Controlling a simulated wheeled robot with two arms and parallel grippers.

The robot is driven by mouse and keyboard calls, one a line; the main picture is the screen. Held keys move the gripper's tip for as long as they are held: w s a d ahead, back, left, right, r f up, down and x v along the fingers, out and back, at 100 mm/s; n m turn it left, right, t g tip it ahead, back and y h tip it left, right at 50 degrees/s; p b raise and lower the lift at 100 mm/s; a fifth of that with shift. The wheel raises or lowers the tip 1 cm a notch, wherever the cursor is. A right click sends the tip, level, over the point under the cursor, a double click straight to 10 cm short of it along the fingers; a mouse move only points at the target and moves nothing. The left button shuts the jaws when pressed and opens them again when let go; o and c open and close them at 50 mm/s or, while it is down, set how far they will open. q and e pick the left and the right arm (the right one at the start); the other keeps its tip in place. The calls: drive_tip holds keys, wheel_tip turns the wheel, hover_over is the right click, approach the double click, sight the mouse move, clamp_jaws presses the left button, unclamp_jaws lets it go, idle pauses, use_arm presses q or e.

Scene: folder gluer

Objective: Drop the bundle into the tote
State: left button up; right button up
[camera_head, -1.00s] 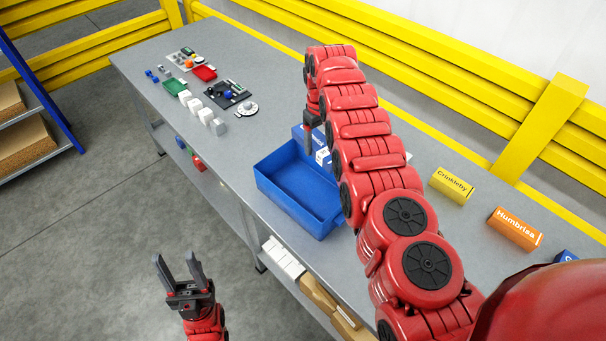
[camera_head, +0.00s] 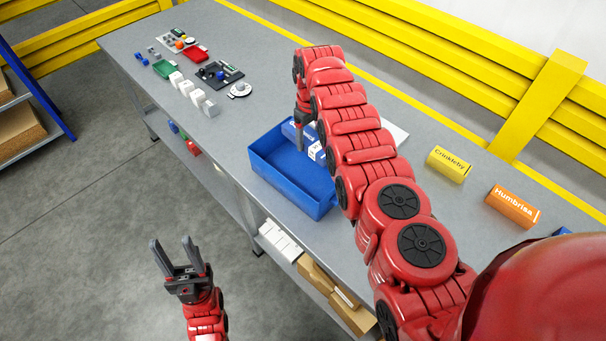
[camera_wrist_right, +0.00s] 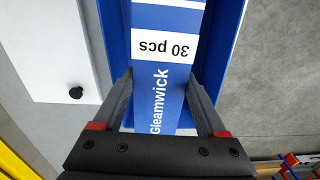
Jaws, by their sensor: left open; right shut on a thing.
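The bundle (camera_wrist_right: 168,75) is a blue and white pack marked "Gleamwick" and "30 pcs". In the right wrist view it sits between the fingers of my right gripper (camera_wrist_right: 165,100), which is shut on it. In the head view my right gripper (camera_head: 300,138) points down over the back part of the blue tote (camera_head: 280,192), and the bundle (camera_head: 316,150) shows partly behind it. The tote's wall (camera_wrist_right: 228,40) shows around the bundle in the wrist view. I cannot tell whether the bundle touches the tote floor. My left gripper (camera_head: 176,252) is open and empty above the floor, off the table's front.
The grey table (camera_head: 440,222) carries a yellow box (camera_head: 449,165) and an orange box (camera_head: 512,207) at right. White boxes (camera_head: 192,93), small trays (camera_head: 195,53) and parts stand at the far left. Yellow rails run behind.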

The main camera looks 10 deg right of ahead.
drive_tip(key=shift+r, duration=0.1)
drive_tip(key=o, duration=1.5)
drive_tip(key=shift+r, duration=0.75)
wheel_tip(320, 180, up, 7)
drive_tip(key=b, duration=0.3)
drive_tip(key=shift+r+b, duration=0.1)
drive_tip(key=shift+b, duration=0.25)
wheel_tip(320, 180, up, 9)
drive_tip(key=p, duration=0.7)
drive_tip(key=shift+f, duration=0.2)
